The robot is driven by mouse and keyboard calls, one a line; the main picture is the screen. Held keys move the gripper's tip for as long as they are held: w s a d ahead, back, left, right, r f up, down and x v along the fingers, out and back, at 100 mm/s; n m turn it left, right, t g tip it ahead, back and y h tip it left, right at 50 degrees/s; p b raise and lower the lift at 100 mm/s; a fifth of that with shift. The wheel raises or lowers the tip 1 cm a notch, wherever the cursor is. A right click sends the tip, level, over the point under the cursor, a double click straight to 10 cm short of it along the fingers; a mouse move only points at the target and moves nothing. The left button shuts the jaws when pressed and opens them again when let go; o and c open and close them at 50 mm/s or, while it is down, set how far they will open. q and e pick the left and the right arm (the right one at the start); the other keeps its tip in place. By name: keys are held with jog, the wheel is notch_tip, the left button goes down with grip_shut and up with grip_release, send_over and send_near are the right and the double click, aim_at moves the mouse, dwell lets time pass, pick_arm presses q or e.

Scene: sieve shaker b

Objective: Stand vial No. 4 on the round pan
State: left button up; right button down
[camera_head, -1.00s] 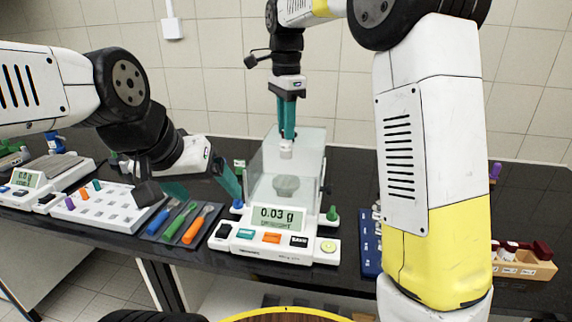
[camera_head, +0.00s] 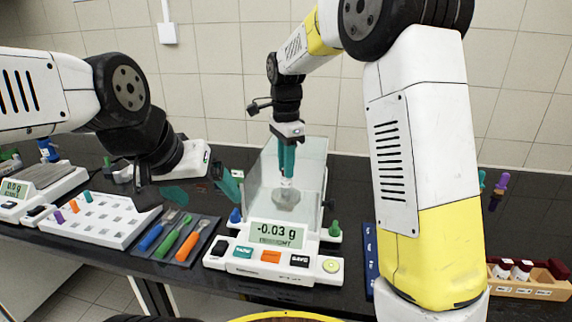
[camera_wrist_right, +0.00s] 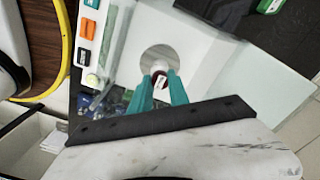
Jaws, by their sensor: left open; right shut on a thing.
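A small white vial (camera_head: 286,183) is held upright between the teal fingers of my right gripper (camera_head: 287,174), inside the glass draft shield. The round pan (camera_head: 287,204) is directly below it. The vial's bottom is at or just above the pan; I cannot tell if they touch. In the right wrist view the vial (camera_wrist_right: 159,82) shows dark red between the fingers (camera_wrist_right: 160,84), over the grey pan (camera_wrist_right: 154,53). Its number is not readable. My left gripper (camera_head: 206,191) is open and empty, left of the balance.
The balance (camera_head: 272,264) reads -0.03 g, with glass walls (camera_head: 314,175) close around my right gripper. A white rack (camera_head: 92,228) and a tool tray (camera_head: 205,243) lie left. A wooden vial holder (camera_head: 545,286) stands right. My right arm hides part of the blue rack (camera_head: 370,262).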

jog(key=shift+f, duration=0.25)
jog(key=c, duration=1.3)
grip_release()
jog(key=shift+o, duration=0.2)
notch_tip(320, 180, up, 12)
jog(key=s+d+r+n+y, duration=0.1)
jog(key=s+d+r+n, duration=0.15)
jog(key=d, duration=0.25)
jog(key=s+d+f+n+t, duration=0.2)
jog(key=s+d+n, duration=0.1)
jog(key=s, duration=0.4)
jog(key=s+d+f+n+t, duration=0.2)
jog(key=s+d+f+n, duration=0.1)
jog(key=s, duration=0.3)
jog(key=s+d+f+n+t+y, duration=0.1)
jog(key=s+d+f+n+t, duration=0.1)
jog(key=s+n, duration=0.3)
jog(key=s+d, duration=0.1)
jog(key=s, duration=0.1)
jog(key=shift+s+f, duration=0.25)
jog(key=shift+s, duration=0.1)
